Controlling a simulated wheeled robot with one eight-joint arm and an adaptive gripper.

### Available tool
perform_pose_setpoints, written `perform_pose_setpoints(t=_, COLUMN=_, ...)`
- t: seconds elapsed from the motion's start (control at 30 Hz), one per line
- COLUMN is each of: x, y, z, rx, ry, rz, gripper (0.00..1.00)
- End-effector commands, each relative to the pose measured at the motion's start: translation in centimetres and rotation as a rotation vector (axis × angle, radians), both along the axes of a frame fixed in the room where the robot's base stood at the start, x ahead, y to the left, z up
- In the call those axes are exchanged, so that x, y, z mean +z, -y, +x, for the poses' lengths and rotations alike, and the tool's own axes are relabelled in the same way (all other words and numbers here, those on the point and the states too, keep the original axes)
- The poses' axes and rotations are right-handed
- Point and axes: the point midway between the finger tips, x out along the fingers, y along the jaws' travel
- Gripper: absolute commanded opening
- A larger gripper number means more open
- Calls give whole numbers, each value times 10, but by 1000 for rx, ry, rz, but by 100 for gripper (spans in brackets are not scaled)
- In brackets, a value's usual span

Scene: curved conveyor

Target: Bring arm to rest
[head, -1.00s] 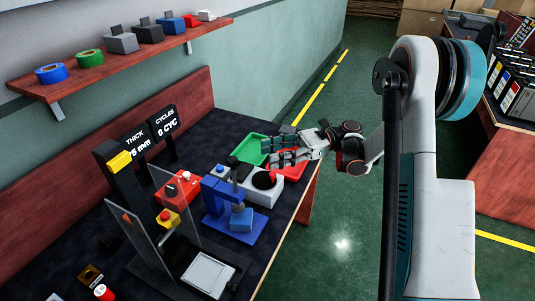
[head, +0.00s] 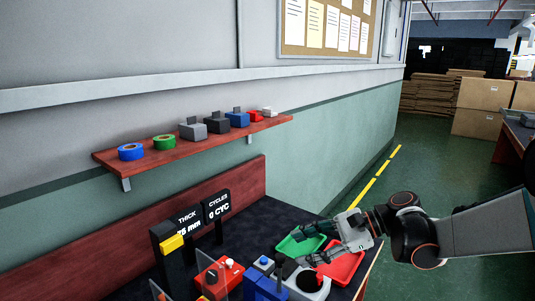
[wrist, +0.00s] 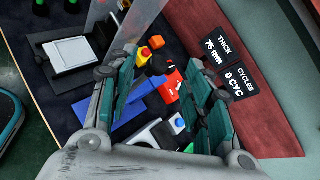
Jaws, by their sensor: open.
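My gripper (head: 303,248) is open and shows at the lower right of the head view, with its fingers pointing left over the right end of the workbench. The green tray (head: 302,243) and the red tray (head: 342,268) are below or behind the fingers in that view. In the wrist view, the spread teal finger pads of my gripper (wrist: 160,75) have nothing held between them. The blue fixture (wrist: 142,108) and red box (wrist: 169,84) show beyond the gap. My arm reaches in from the right edge of the head view.
The dark bench top (head: 245,232) carries the display panels (head: 203,217), a red button box (head: 218,276) and a grey-white unit (head: 306,285). A wall shelf (head: 190,146) holds tape rolls and blocks. Green floor (head: 425,180) is open to the right; cardboard boxes (head: 482,105) stand far back.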

Motion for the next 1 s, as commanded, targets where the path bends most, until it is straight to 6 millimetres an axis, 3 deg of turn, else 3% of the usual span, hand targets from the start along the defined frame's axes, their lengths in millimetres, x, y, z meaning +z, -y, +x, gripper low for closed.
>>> perform_pose_setpoints(t=0.2, x=8, y=-5, z=-36, rx=39, ry=208, rz=-234, gripper=46)
perform_pose_setpoints(t=0.47, x=8, y=8, z=-82, rx=151, ry=466, rz=-530, gripper=46)
perform_pose_setpoints(t=1.0, x=-3, y=79, z=-174, rx=582, ry=960, rz=-1171, gripper=46)
